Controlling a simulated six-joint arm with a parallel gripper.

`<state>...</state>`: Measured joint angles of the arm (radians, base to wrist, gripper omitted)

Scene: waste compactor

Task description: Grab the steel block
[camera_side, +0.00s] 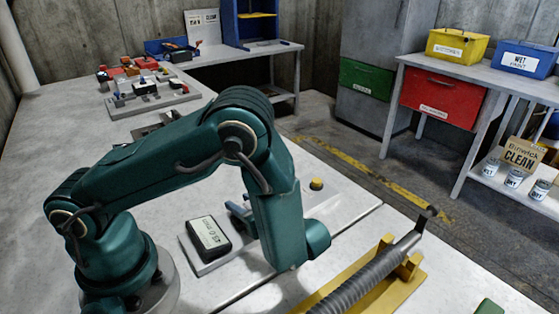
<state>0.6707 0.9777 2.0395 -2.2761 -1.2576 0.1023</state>
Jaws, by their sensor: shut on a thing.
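My arm bends down over the pale worktop, and its lower end comes down between a black box and a yellow frame. My gripper's fingers do not show; my lower arm and wrist hide that spot. I cannot make out the steel block in this view. A blue-grey fixture (238,211) stands on the worktop just left of my lower arm and is partly covered by it; I cannot tell its details. The black box with a pale label (209,236) lies on a light plate beside it.
A yellow frame (385,287) with a grey ribbed rod (352,284) lies at front right. A yellow button (316,184) sits behind my wrist. A board of small parts (147,93) is at back left. A shelf table with bins (457,48) stands at right. Worktop around the button is clear.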

